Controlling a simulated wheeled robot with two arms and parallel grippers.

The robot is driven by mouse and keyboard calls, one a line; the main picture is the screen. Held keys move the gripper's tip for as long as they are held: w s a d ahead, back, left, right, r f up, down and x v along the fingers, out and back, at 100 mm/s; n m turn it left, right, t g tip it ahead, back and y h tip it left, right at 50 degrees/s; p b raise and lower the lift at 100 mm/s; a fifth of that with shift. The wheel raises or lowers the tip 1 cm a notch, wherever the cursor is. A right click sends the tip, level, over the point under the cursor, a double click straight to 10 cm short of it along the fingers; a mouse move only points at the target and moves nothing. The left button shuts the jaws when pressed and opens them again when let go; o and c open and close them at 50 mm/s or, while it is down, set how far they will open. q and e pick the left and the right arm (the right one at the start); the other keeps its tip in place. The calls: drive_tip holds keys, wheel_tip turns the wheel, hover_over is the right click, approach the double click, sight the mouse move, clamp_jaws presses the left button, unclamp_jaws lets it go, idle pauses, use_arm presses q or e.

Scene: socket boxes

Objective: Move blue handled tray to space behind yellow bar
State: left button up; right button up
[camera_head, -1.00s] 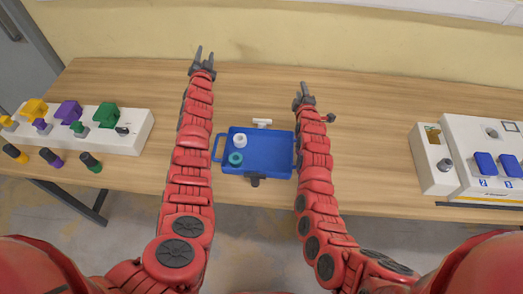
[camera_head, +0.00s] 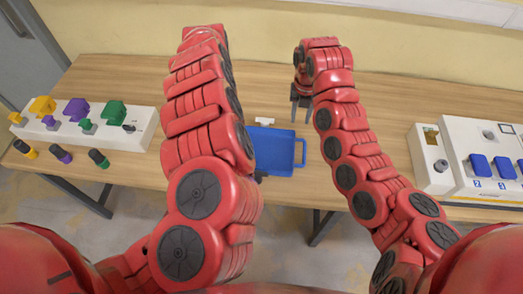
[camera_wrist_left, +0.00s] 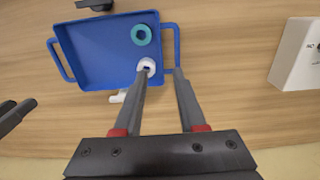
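The blue tray (camera_head: 276,160) lies on the table between my arms, its right handle (camera_head: 301,152) showing in the head view; my left arm hides its left side. In the left wrist view the tray (camera_wrist_left: 95,60) holds a teal ring (camera_wrist_left: 141,34) and a white piece (camera_wrist_left: 147,65). My left gripper (camera_wrist_left: 164,72) is open above the tray's end, its fingertips near one handle (camera_wrist_left: 172,35); contact cannot be told. It is hidden in the head view. My right gripper (camera_head: 300,115) points down, open and empty, behind the tray's right end. No yellow bar is clearly visible.
A white box (camera_head: 80,127) with yellow, purple and green plugs stands at the left. White boxes with blue parts (camera_head: 480,165) stand at the right. A small white T-shaped piece (camera_head: 266,121) is just behind the tray. The table's back is clear.

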use_arm(q)
drive_tip(key=shift+f, duration=0.1)
use_arm(e)
drive_tip(key=shift+f, duration=0.15)
use_arm(q)
drive_tip(key=f, duration=1.6)
drive_tip(key=shift+a, duration=0.2)
use_arm(e)
wheel_tip(320, 180, down, 16)
drive_tip(key=shift+w+a+r, duration=0.1)
use_arm(q)
drive_tip(key=shift+w+d+f, duration=0.1)
drive_tip(key=shift+d+f, duration=0.05)
drive_tip(key=shift+f, duration=0.45)
use_arm(e)
drive_tip(key=shift+f, duration=0.7)
use_arm(q)
clamp_jaws()
use_arm(e)
clamp_jaws()
